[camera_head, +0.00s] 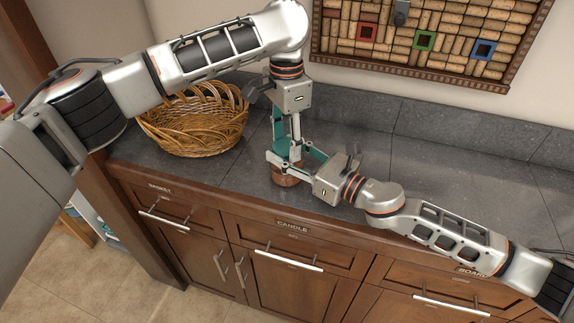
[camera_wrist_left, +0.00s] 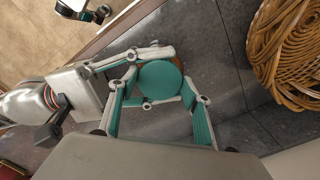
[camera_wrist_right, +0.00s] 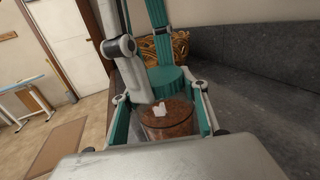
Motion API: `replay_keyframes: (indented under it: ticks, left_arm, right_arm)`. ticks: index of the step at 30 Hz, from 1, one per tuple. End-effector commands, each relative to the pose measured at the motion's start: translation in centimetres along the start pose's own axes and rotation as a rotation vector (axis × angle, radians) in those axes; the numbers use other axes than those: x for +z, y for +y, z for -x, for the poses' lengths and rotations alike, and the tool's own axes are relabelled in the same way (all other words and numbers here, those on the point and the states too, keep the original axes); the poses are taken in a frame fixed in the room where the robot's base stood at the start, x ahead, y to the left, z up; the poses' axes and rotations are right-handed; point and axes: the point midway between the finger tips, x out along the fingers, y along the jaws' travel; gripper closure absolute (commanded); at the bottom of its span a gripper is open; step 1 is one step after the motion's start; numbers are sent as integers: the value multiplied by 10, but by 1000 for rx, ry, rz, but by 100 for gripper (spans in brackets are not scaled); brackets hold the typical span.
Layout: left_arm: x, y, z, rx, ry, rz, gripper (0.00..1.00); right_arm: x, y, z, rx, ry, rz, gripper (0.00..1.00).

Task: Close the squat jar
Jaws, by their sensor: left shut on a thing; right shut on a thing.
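The squat jar (camera_wrist_right: 168,122) is a brown, round jar on the counter near its front edge. A white patch shows on it. In the head view, its lower part (camera_head: 285,178) shows below the grippers. The lid (camera_wrist_right: 167,80) is a teal disc directly above the jar. It also shows from above in the left wrist view (camera_wrist_left: 158,78). I cannot tell whether the lid is seated or slightly raised. My left gripper (camera_head: 291,150) reaches down from above and is shut on the lid. My right gripper (camera_wrist_right: 163,98) comes from the right and is shut around the jar.
A wicker basket (camera_head: 195,122) stands on the left of the grey counter (camera_head: 455,185). Drawers below carry labels, one reading CANDLE (camera_head: 292,227). A cork board (camera_head: 420,40) hangs on the wall. The counter is clear to the right.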

Motion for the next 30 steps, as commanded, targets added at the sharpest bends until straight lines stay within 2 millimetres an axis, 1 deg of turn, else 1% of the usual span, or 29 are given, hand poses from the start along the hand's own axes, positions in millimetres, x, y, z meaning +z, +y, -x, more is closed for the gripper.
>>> replay_keyframes:
  ticks: [1,23,24,25,30]
  left_arm:
    - [-1,2,0,4,3,0,78]
    - [-2,4,0,8,5,-1,78]
    - [-2,4,0,8,5,-1,44]
    - [-2,4,0,7,5,-1,36]
    - [-1,2,0,5,3,0,35]
  right_arm:
    - [-15,1,3,-3,22,-2,100]
    - [-15,1,2,-2,21,-2,100]
    - [-15,1,2,-2,21,-2,100]
    - [-15,1,2,-2,21,-2,100]
    - [-15,1,2,-2,21,-2,100]
